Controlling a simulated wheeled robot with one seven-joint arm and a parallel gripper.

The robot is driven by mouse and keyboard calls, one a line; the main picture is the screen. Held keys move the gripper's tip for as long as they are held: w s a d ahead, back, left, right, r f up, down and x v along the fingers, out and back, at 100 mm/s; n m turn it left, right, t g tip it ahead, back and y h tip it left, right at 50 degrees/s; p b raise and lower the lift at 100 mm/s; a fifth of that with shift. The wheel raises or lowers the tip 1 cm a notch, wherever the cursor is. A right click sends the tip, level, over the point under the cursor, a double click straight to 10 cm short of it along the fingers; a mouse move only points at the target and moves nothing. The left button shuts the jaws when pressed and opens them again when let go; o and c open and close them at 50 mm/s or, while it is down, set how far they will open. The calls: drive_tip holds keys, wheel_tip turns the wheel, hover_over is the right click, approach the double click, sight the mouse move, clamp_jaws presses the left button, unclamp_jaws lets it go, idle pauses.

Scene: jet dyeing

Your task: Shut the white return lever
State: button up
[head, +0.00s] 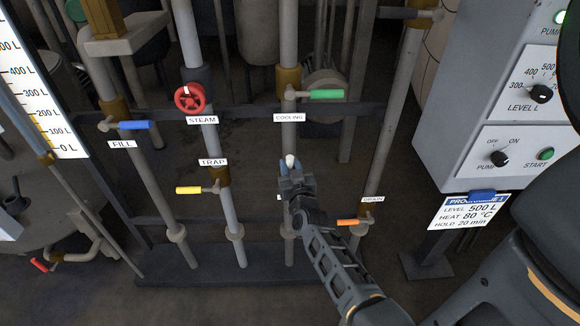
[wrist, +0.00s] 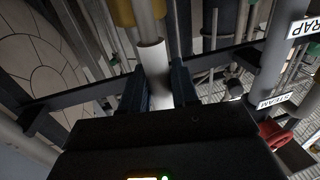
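The white return lever (head: 290,160) shows in the head view as a small pale tip at my gripper's fingertips. My gripper (head: 291,168) is in front of the pipe below the COOLING label and hides the rest of the lever, its valve and most of a label. In the wrist view a white cylinder (wrist: 154,66), apparently the lever, lies between the two dark fingers of my gripper (wrist: 160,88). A grey stem and a brass-coloured part are above it there. Whether the fingers press on it is not clear.
Nearby are the blue FILL lever (head: 134,125), red STEAM wheel (head: 188,98), yellow TRAP lever (head: 188,190), green COOLING lever (head: 326,94) and orange DRAIN lever (head: 347,222). Upright pipes stand close on both sides. A control panel (head: 470,110) is at the right.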

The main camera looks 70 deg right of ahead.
clamp_jaws()
drive_tip(key=shift+s+f+b, duration=0.1)
drive_tip(key=shift+b, duration=0.2)
drive_tip(key=s+d+f+m+g+h+b, duration=0.2)
drive_tip(key=s+f+m+b, duration=0.6)
drive_tip(key=m+b, duration=1)
drive_tip(key=shift+d+f+m+h, duration=0.5)
drive_tip(key=shift+d+m+h, duration=0.3)
drive_tip(key=shift+m, duration=0.4)
drive_tip(key=shift+s+a, duration=0.1)
